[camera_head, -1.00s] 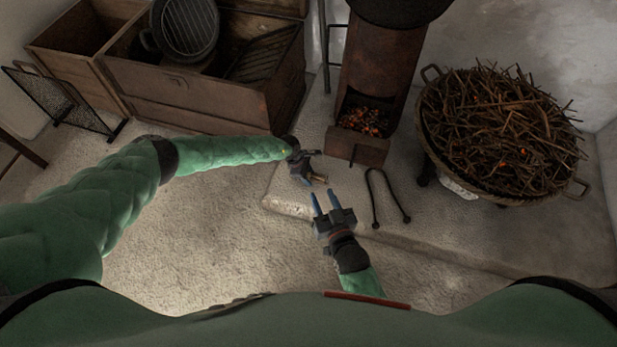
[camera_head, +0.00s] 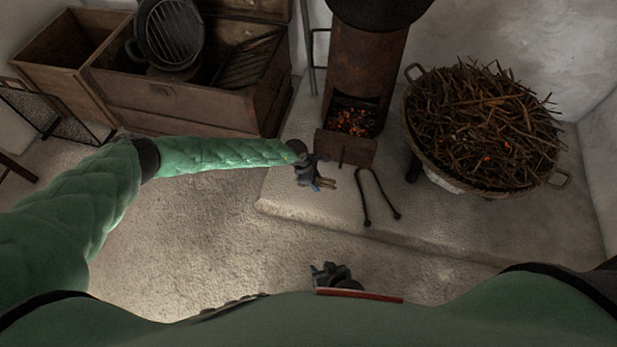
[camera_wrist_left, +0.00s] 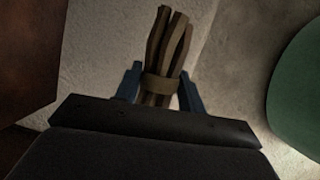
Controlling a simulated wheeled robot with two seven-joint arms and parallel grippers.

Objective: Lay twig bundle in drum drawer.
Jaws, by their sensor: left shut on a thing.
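The twig bundle (camera_wrist_left: 168,50), several brown sticks with a tan band, is between the blue fingers of my left gripper (camera_wrist_left: 160,88), shut on it. In the head view my left gripper (camera_head: 314,181) holds the bundle (camera_head: 328,184) over the pale hearth slab, just in front of the rusty drum stove (camera_head: 367,70). The drum drawer (camera_head: 345,149) juts from the stove's foot, just above and right of the gripper. Glowing embers show in the opening behind it. My right gripper (camera_head: 325,270) is low, close to my body; its finger gap is unclear.
A large basket (camera_head: 420,155) of twigs with glowing bits stands at the right. A wooden chest (camera_head: 180,103) with a round grill pan (camera_head: 170,30) is at upper left. The front floor is clear.

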